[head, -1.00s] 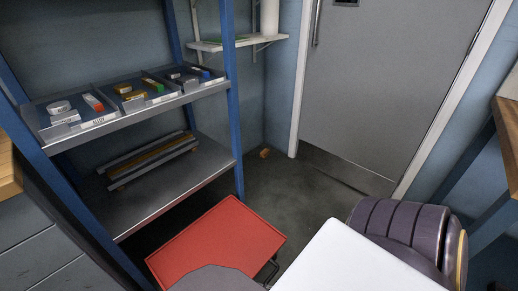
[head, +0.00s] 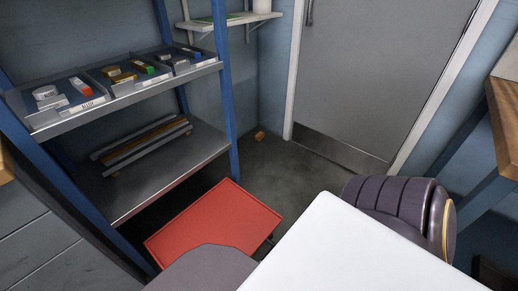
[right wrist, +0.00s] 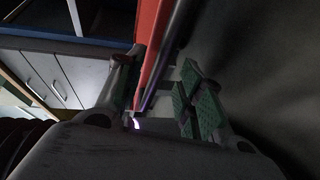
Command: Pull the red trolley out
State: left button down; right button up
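The red trolley (head: 215,228) stands low at the front of the blue-post shelving, partly under its lower shelf. Its flat red top shows in the head view, and my own grey and white parts cover its near edge. In the right wrist view its red side (right wrist: 152,50) runs down between the fingers, with a dark handle bar (right wrist: 172,48) beside it. My right gripper (right wrist: 160,100) is open, with green-padded fingers apart on either side of the bar; contact is not clear. It is hidden in the head view. My left gripper is not in view.
The blue-post shelving (head: 232,120) holds bins of small parts (head: 118,75) and long bars (head: 143,145) on its lower shelf (head: 190,160). A grey door (head: 375,80) is behind. A wooden-topped bench (head: 505,120) stands right. Dark floor (head: 290,175) is clear before the door.

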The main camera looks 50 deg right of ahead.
jog(key=v, duration=0.8)
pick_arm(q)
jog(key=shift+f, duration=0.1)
pick_arm(e)
jog(key=shift+d+r, duration=0.1)
dwell(0.5)
